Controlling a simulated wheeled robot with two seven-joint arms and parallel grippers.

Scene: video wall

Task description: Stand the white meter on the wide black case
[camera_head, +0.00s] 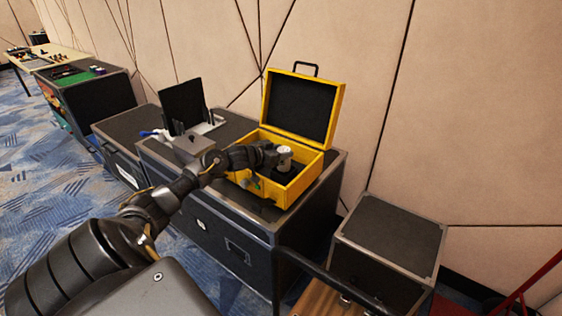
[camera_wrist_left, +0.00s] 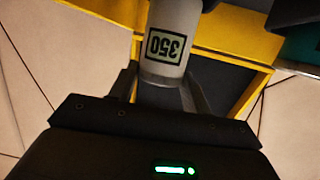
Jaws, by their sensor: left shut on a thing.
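The white meter (camera_head: 284,157) is a pale upright cylinder. In the left wrist view it (camera_wrist_left: 170,38) carries a small display reading 350, upside down. My left gripper (camera_head: 273,157) is shut on it, with a finger on either side in the wrist view. The meter is over or partly inside the open yellow case (camera_head: 318,180); I cannot tell whether its base touches anything. The yellow case stands on the right part of the wide black case (camera_head: 222,228), whose top is partly hidden by my left arm. My right gripper is not in view.
The yellow lid (camera_head: 300,108) stands raised behind the meter. A dark upright panel (camera_head: 181,103) stands further left on the wide case. A smaller black case (camera_head: 390,238) stands at right, near a wooden box (camera_head: 320,302). Another black case (camera_head: 90,100) is further left.

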